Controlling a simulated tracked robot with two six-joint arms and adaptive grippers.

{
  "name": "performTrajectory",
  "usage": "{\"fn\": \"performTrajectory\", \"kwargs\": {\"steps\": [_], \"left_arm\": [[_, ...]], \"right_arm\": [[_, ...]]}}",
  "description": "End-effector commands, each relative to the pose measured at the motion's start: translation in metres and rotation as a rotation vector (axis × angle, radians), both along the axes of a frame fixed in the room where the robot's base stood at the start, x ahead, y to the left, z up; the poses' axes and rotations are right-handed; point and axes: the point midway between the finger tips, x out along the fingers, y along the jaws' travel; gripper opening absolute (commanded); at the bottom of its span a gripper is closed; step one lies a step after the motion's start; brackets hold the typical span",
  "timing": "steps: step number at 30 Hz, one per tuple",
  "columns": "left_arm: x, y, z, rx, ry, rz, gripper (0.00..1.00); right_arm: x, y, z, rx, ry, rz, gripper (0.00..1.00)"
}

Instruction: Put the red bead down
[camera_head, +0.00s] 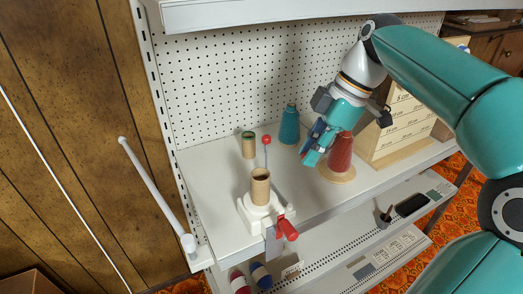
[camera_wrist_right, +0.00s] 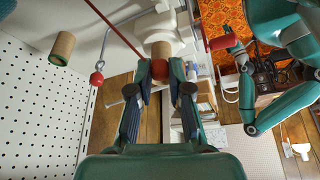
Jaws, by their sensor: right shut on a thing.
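My right gripper (camera_head: 308,161) is in the air above the shelf, just left of the red thread cone (camera_head: 341,152). In the right wrist view its fingers (camera_wrist_right: 160,72) are shut on a small reddish-brown round thing, which I take to be the red bead (camera_wrist_right: 160,69). A thin red thread (camera_wrist_right: 115,32) runs from the top left toward the fingertips. Another red ball (camera_head: 266,139) tops a thin metal rod and shows in the wrist view (camera_wrist_right: 97,79).
A white winder (camera_head: 253,216) with a cardboard tube (camera_head: 260,187) and red handle (camera_head: 288,229) stands at the shelf front. Another tube (camera_head: 248,145) and a teal cone (camera_head: 289,125) stand behind. A wooden box (camera_head: 400,132) is right.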

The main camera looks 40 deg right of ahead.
Motion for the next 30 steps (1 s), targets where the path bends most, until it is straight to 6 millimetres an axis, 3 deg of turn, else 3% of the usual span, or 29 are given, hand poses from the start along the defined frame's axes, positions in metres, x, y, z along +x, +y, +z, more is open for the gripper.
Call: {"fn": "performTrajectory", "kwargs": {"steps": [4, 13, 20, 30], "left_arm": [[0.000, 0.000, 0.008, 0.000, -0.001, 0.000, 0.40], [0.000, 0.000, 0.013, 0.000, -0.001, 0.000, 0.40], [0.000, 0.000, 0.021, 0.000, -0.001, 0.000, 0.40], [0.000, 0.000, 0.022, 0.000, -0.001, 0.000, 0.40]], "right_arm": [[0.023, 0.027, 0.002, 0.000, -0.002, 0.012, 0.08], [0.041, 0.047, 0.001, 0.000, 0.000, 0.010, 0.08], [0.062, 0.074, 0.001, 0.002, 0.000, 0.012, 0.08], [0.062, 0.071, -0.006, 0.001, 0.000, 0.007, 0.08]]}}
